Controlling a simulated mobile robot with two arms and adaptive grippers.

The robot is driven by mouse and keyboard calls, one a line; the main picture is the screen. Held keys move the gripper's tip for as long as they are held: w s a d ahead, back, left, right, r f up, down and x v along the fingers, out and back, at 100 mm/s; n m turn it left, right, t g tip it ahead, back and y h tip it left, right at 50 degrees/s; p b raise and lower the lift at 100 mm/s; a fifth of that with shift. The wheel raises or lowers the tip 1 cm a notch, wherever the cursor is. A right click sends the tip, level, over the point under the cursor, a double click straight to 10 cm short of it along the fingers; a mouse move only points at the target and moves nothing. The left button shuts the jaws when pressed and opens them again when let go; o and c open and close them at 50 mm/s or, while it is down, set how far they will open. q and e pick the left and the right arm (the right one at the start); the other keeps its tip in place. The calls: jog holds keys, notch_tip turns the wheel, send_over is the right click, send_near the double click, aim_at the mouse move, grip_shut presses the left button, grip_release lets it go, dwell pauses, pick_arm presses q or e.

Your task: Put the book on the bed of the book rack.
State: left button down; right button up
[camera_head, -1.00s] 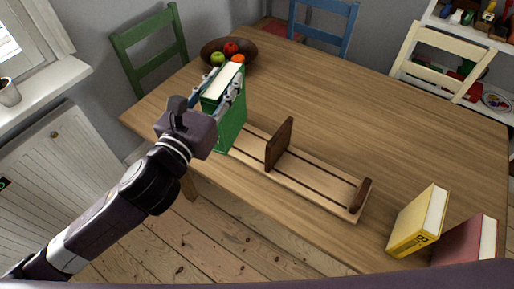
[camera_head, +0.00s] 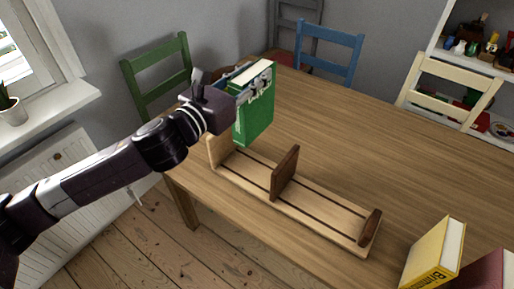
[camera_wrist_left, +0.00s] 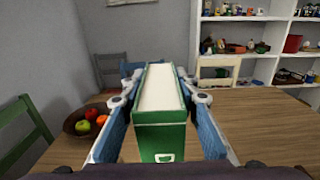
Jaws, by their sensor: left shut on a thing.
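My left gripper (camera_head: 256,80) is shut on the upper part of a green book (camera_head: 257,118), which hangs upright with its pages upward. In the left wrist view the green book (camera_wrist_left: 160,140) sits between the two blue fingers. The wooden book rack (camera_head: 318,208) lies along the table's front edge, with a light left end panel (camera_head: 216,150), a dark middle divider (camera_head: 285,172) and a dark right end (camera_head: 370,228). The book's lower edge appears near the rack's left part, behind or above it; I cannot tell if they touch. My right gripper is not in view.
A yellow book (camera_head: 433,252) and a dark red book (camera_head: 488,271) stand to the right of the rack. A fruit bowl (camera_wrist_left: 84,123) shows at left in the wrist view. Chairs, one green (camera_head: 157,75) and one blue (camera_head: 328,50), stand around the table. The table behind the rack is clear.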

aim_at(254, 131)
pick_arm(q)
notch_tip(254, 131, down, 13)
jog(key=shift+f+b, duration=0.15)
jog(key=shift+b, duration=0.85)
jog(key=shift+f+b, duration=0.35)
jog(key=shift+f, duration=1.45)
jog(key=shift+f, duration=0.15)
jog(key=c, duration=1.5)
grip_release()
jog(key=shift+f, duration=0.1)
jog(key=shift+c, duration=0.2)
jog(key=shift+o, duration=0.2)
